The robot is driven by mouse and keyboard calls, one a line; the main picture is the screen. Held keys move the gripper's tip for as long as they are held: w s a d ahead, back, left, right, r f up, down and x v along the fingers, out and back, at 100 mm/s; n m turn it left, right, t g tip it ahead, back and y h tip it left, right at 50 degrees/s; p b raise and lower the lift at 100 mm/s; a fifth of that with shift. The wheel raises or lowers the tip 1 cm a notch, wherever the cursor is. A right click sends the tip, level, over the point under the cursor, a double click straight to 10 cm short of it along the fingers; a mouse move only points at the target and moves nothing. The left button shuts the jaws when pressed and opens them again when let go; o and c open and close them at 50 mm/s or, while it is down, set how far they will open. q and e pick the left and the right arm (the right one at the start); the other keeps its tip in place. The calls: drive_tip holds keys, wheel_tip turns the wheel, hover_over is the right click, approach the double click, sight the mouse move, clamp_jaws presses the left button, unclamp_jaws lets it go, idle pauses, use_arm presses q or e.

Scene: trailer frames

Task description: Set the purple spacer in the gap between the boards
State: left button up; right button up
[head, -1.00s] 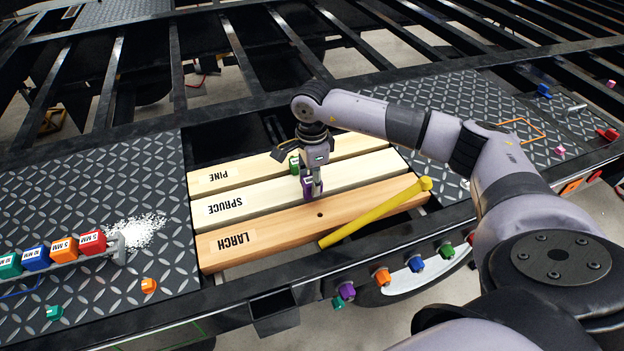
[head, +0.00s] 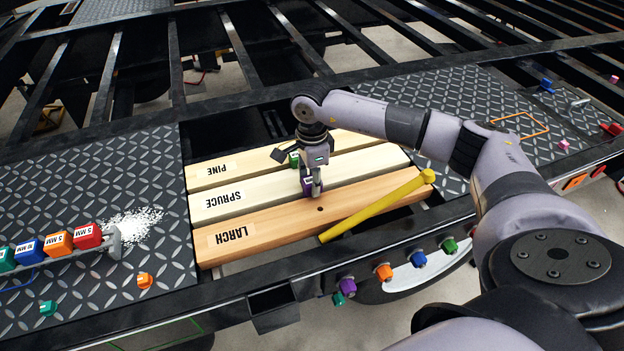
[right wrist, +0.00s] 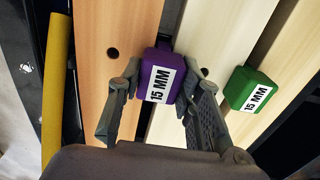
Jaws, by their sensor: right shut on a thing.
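The purple spacer (right wrist: 158,74), marked 15 MM, is between the fingers of my right gripper (right wrist: 160,112), which is shut on it. In the head view my right gripper (head: 311,190) points down at the gap between the orange-brown LARCH board (head: 275,228) and the pale SPRUCE board (head: 260,195). The spacer lines up with that gap; how deep it sits is hard to tell. A green spacer (right wrist: 250,88), also marked 15 MM, sits at the gap between SPRUCE and the PINE board (head: 245,162). My left gripper is not in view.
A yellow mallet-like tool (head: 380,205) lies across the LARCH board's right end. A rack of coloured spacers (head: 58,242) and white granules (head: 135,228) are on the left tread plate. Several coloured knobs (head: 384,272) line the front rail.

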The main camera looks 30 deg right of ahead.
drive_tip(key=shift+f+b, duration=0.35)
drive_tip(key=shift+f, duration=0.15)
drive_tip(key=o, duration=1.2)
drive_tip(key=shift+r, duration=0.1)
wheel_tip(320, 180, up, 12)
drive_tip(key=shift+f, duration=0.1)
